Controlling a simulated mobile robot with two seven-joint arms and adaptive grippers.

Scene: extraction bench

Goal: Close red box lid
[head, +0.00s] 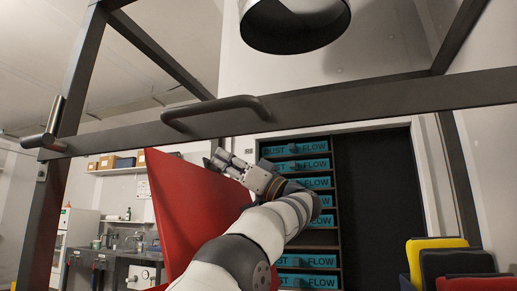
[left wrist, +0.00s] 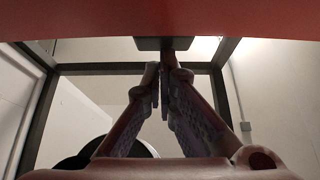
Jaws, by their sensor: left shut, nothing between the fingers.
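The red box lid (head: 190,210) stands raised and tilted in the head view, left of my left arm. The red box itself is not clearly visible. My left gripper (head: 219,160) is at the upper right edge of the lid, fingers pointing left. It is shut and empty. I cannot tell whether it touches the lid. In the left wrist view, the shut fingers (left wrist: 161,70) point up the picture, and a red surface (left wrist: 120,22), likely the lid, crosses the top. My right gripper is not in view.
A dark metal frame bar with a handle (head: 215,108) crosses the head view above the lid. A wide duct (head: 295,25) hangs at the top. Blue labelled bins (head: 305,182) fill a rack behind. Yellow, black and red containers (head: 455,262) stand at lower right.

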